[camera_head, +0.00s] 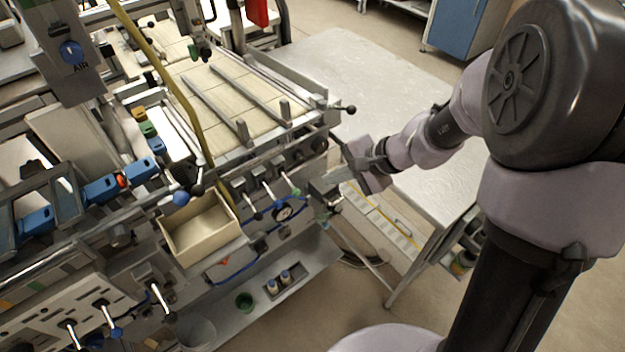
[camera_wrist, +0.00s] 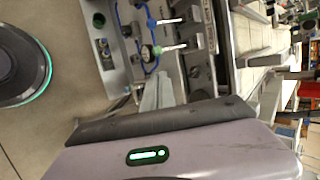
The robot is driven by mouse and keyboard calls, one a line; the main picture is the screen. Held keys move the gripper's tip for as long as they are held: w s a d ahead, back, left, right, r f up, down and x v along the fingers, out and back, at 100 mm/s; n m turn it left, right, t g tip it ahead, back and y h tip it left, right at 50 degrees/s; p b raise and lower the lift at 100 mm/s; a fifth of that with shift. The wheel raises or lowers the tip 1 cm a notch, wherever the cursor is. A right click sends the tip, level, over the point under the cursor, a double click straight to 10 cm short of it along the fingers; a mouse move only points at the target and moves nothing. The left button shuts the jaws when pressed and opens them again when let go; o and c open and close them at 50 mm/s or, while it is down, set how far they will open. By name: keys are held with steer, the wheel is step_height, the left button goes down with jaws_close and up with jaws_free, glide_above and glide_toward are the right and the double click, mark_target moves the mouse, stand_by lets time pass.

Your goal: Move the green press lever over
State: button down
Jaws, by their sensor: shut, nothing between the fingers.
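The green press lever (camera_head: 295,190) is a short metal lever with a green knob, the rightmost of a row of levers on the machine's front panel. In the wrist view a lever with a dark green knob (camera_wrist: 158,50) lies just beyond the fingertips. My gripper (camera_head: 322,186) is at the right end of the panel, to the right of the green lever and seemingly apart from it. Its grey fingers also show in the wrist view (camera_wrist: 160,82), shut and empty. The exact gap to the lever is hard to judge.
A cream bin (camera_head: 200,229) hangs farther left. A metal shelf (camera_head: 225,312) runs below the panel, and a grey table (camera_head: 345,85) stands behind my arm.

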mark_target(291, 184)
steer(key=b+x, duration=0.4)
steer(key=x, duration=0.5)
steer(key=shift+a+f, duration=0.3)
steer(key=shift+w, duration=0.15)
steer(key=r+p, duration=0.1)
steer(key=p, duration=0.2)
steer(key=shift+g, duration=0.3)
